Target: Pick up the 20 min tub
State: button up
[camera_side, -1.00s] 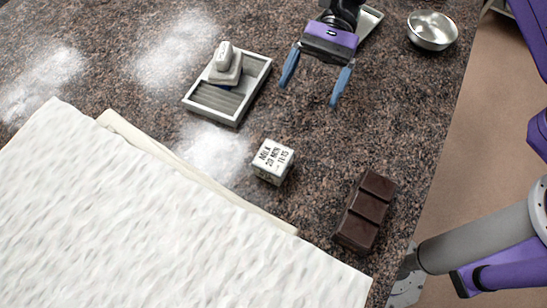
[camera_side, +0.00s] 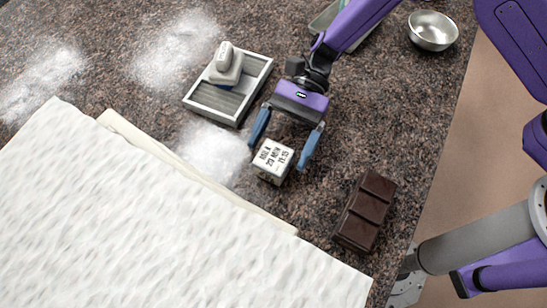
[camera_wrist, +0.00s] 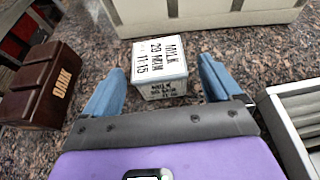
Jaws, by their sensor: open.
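The tub (camera_side: 273,162) is a small white box with black lettering on its top, reading "MILK", a line that looks like "20 MIN", and "11:15". It stands upright on the speckled counter. In the wrist view the tub (camera_wrist: 160,72) sits ahead, between the blue fingers. My gripper (camera_side: 277,155) is open, with one blue finger to each side of the tub. No finger clearly touches it, and I cannot tell the fingertips' exact height.
A dark chocolate block (camera_side: 365,211) lies right of the tub. A grey tray (camera_side: 213,111) holding a pale stamp-like block (camera_side: 226,65) is behind left. A white textured sheet (camera_side: 150,220) covers the front left. A metal bowl (camera_side: 433,30) stands at the back right.

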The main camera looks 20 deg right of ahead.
aim_at(266, 176)
jog(key=x, duration=0.5)
jog(key=shift+r, duration=0.2)
jog(key=c, duration=1.1)
